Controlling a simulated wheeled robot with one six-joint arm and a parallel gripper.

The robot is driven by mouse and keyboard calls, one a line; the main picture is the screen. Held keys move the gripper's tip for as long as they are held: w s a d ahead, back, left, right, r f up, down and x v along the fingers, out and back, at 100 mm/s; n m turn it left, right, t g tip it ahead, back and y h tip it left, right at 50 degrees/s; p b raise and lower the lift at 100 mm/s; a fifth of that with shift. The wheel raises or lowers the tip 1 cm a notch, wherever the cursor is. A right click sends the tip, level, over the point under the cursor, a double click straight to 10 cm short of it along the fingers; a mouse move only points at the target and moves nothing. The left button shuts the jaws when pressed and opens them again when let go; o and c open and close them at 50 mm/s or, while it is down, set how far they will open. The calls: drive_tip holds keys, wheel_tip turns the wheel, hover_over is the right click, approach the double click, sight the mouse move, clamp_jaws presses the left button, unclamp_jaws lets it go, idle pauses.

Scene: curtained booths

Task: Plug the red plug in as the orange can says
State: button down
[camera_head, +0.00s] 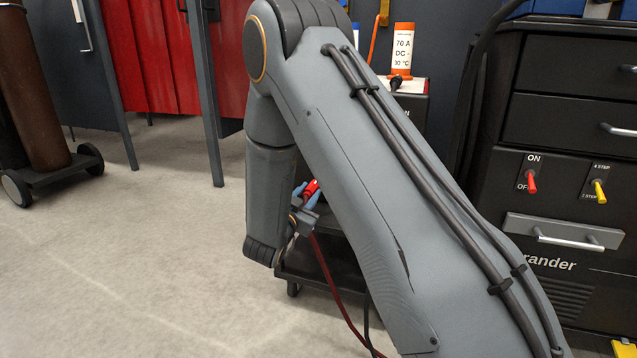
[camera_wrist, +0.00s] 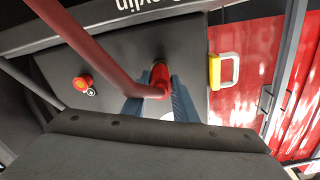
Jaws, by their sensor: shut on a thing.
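The red plug (camera_head: 312,187) is between the blue fingertips of my gripper (camera_head: 307,194), low beside the machine cart. In the wrist view the red plug (camera_wrist: 160,76) is held between the blue fingers of my gripper (camera_wrist: 158,92), over a dark panel. Its dark red cable (camera_wrist: 95,45) runs to the upper left there and hangs down in the head view (camera_head: 325,265). The orange can (camera_head: 403,48), with orange cap and base, stands upright; its white label reads 70 A, DC -, 30 °C. My arm hides most of the machine, and I cannot make out the sockets.
A dark drawer cabinet (camera_head: 575,90) with red and yellow switches stands right. A gas cylinder (camera_head: 30,90) on a trolley stands left. Open floor (camera_head: 130,260) lies at left front.

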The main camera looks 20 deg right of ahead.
drive_tip(key=m+b, duration=0.1)
drive_tip(key=m, duration=0.6)
drive_tip(key=c, duration=1.3)
unclamp_jaws()
drive_tip(key=shift+m, duration=0.3)
drive_tip(key=shift+c, duration=0.2)
